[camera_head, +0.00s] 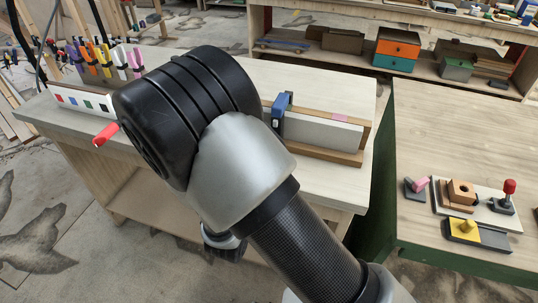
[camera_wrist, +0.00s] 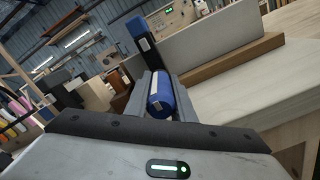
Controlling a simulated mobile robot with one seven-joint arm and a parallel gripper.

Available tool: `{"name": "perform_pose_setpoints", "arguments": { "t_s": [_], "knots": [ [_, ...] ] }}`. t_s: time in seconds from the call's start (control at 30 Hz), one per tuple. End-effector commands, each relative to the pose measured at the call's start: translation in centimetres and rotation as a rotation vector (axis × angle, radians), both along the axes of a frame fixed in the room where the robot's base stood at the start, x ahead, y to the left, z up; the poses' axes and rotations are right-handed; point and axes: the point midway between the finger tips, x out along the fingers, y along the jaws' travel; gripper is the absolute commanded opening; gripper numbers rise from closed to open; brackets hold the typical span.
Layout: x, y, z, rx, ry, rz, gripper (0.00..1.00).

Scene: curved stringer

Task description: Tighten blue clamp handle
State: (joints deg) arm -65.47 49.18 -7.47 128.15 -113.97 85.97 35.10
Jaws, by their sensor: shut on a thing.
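The blue clamp (camera_head: 281,112) stands on the wooden stringer piece (camera_head: 333,152) on the workbench, its upper part showing in the head view. In the wrist view, the clamp's dark upright bar with a blue part (camera_wrist: 137,30) rises behind the blue handle (camera_wrist: 160,93). My gripper (camera_wrist: 162,100) has its two grey fingers on either side of this handle and is shut on it. In the head view my arm covers the gripper and the handle. Whether the clamp pad presses on the piece is not clear.
A second table (camera_head: 455,130) on the right holds small fixtures. A shelf with an orange and teal drawer box (camera_head: 397,50) stands behind.

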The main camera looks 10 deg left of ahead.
Motion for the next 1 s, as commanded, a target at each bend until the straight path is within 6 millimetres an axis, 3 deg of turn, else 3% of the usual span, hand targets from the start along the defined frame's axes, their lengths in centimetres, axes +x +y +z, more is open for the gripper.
{"name": "perform_pose_setpoints", "arguments": {
  "t_s": [0.53, 0.57, 0.67, 1.0],
  "knots": [
    [-0.01, -0.07, -0.07, 0.025, 0.000, -0.001, 0.00],
    [-0.01, -0.07, -0.07, 0.025, 0.000, -0.001, 0.24],
    [-0.01, -0.07, -0.06, 0.025, 0.000, 0.000, 0.41],
    [-0.22, 0.02, -0.04, 0.025, -0.001, 0.001, 0.41]
  ]
}}
